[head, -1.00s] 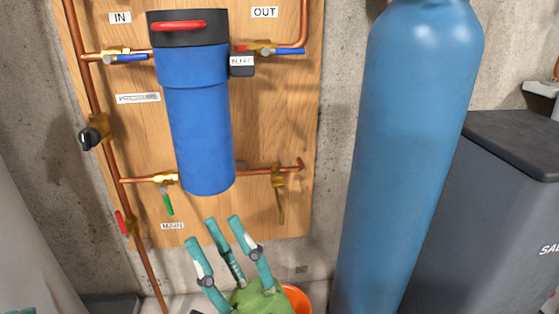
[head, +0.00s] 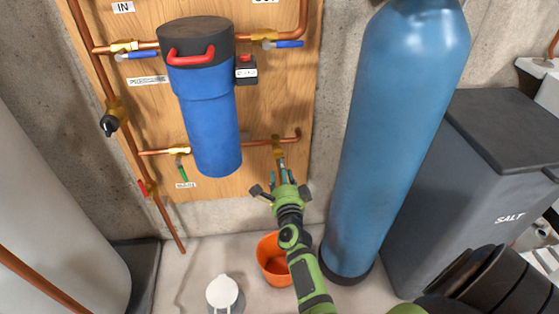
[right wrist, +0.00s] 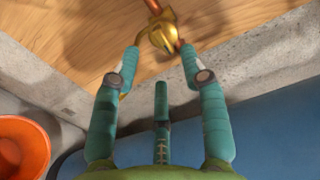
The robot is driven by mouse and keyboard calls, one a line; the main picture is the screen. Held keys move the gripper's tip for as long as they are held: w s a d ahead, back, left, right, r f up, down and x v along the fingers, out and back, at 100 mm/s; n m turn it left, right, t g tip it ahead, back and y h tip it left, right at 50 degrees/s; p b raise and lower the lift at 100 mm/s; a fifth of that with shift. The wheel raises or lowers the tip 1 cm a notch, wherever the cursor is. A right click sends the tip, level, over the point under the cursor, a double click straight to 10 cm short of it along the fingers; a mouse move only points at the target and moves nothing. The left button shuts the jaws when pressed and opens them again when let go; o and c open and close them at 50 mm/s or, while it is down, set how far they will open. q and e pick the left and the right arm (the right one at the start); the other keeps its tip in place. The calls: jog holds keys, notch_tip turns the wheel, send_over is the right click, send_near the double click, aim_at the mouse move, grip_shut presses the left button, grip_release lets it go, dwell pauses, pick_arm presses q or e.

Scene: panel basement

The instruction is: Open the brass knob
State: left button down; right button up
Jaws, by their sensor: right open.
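A brass valve (head: 278,150) with a brass handle sits near the right end of the lower copper pipe, below and right of the blue filter housing. The valve also shows at the top of the right wrist view (right wrist: 161,36); its handle is partly hidden there by a finger. My right gripper (head: 281,176) is open just below the valve in the head view, its teal fingers pointing up at it. In the right wrist view the valve lies just beyond and between the two side fingertips (right wrist: 160,54). I cannot tell whether anything touches. My left gripper is not in view.
The blue filter housing (head: 208,110) hangs on the wood panel (head: 235,183). A tall blue tank (head: 385,140) stands close on the right, beside a grey salt bin (head: 435,220). An orange bucket (head: 264,262) and a white jug (head: 223,293) stand on the floor below.

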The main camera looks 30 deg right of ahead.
aim_at(280, 174)
jog(key=b+x, duration=0.1)
jog(key=x, duration=0.2)
jog(key=shift+w+d+f, duration=0.1)
jog(key=shift+w+d, duration=0.1)
jog(key=shift+w, duration=0.15)
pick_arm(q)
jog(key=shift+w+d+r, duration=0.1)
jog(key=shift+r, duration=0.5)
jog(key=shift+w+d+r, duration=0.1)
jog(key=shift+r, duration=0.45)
pick_arm(e)
jog(key=shift+w+d, duration=0.2)
jog(key=shift+w, duration=0.2)
grip_shut()
